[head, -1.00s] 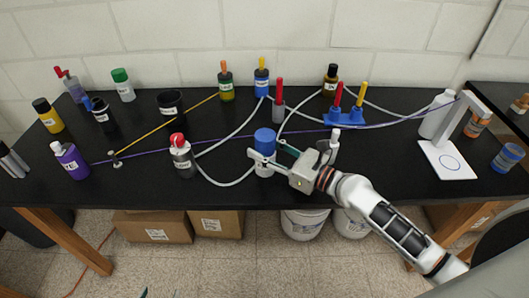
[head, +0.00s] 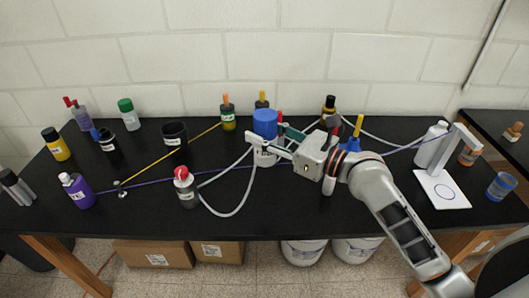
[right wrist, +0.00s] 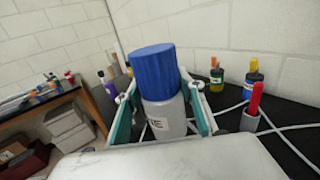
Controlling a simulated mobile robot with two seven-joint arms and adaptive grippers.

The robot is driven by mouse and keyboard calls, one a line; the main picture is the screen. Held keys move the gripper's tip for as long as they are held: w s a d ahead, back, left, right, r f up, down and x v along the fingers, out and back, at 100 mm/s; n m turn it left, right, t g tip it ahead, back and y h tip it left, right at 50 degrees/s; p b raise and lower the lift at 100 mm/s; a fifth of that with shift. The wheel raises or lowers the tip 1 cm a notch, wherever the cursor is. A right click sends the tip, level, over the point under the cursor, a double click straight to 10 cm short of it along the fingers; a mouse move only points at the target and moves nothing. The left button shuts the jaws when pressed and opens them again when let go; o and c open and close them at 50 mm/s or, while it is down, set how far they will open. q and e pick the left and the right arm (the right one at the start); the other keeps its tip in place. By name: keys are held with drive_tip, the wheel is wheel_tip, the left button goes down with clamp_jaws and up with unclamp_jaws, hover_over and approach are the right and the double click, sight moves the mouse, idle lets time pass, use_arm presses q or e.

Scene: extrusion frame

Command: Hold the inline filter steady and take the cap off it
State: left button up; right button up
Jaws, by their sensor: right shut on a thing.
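A white canister with a blue cap, apparently the inline filter (head: 264,159), is in my right gripper (head: 270,145). Its label is too small to read. The blue cap (head: 265,123) sits on top of the body. In the right wrist view, the filter's pale body (right wrist: 166,118) stands between the two green-sided fingers, with the cap (right wrist: 153,71) above them. The gripper is shut on the body, below the cap. The filter looks upright and appears raised above the black bench. My left gripper is not in view.
Pale tubing (head: 232,211) loops over the bench beneath the filter. A red-capped bottle (head: 186,190) stands to its left, with a purple bottle (head: 77,192) farther left. Several bottles line the back. A white stand (head: 442,190) is at the right. The front-right bench is fairly clear.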

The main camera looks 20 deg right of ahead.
drive_tip(key=shift+r, duration=1.5)
drive_tip(key=o, duration=0.4)
clamp_jaws()
drive_tip(key=s+a+f+n+g+y, duration=0.3)
drive_tip(key=s+a+f, duration=0.6)
drive_tip(key=s, duration=0.2)
drive_tip(key=shift+a+g+y, duration=0.25)
drive_tip(key=shift+g+y, duration=0.15)
drive_tip(key=shift+a+n+g, duration=0.1)
drive_tip(key=shift+n+g, duration=0.3)
drive_tip(key=shift+n, duration=0.2)
